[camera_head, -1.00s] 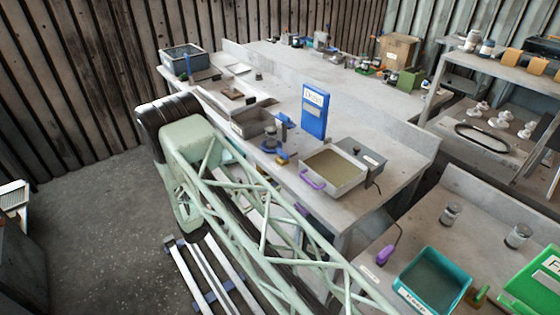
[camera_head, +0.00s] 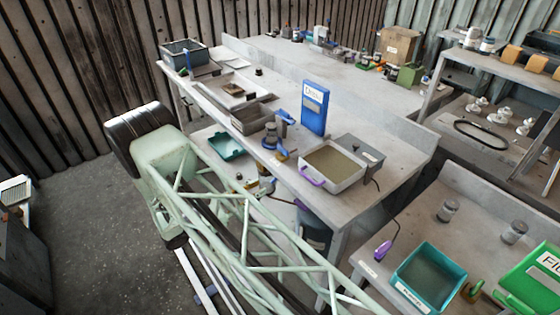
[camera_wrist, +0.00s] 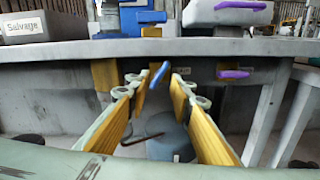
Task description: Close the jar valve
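My gripper (camera_wrist: 160,88) is open in the wrist view, with a yellow-padded finger on each side. A slanted blue piece like a lever (camera_wrist: 158,88) shows between the fingertips with visible gaps beside it. It may be the jar valve's handle; I cannot tell how far away it is. A blue-grey rounded vessel (camera_wrist: 172,140) stands below and beyond the fingers, partly hidden. In the head view a dark blue-grey vessel (camera_head: 314,229) shows under the bench edge. My arm partly hides the area, and the gripper is not clear there.
The bench (camera_wrist: 60,52) edge runs across above my fingers, with a leg (camera_wrist: 291,118) at right. A teal tray (camera_head: 226,146) sits left, below the bench edge.

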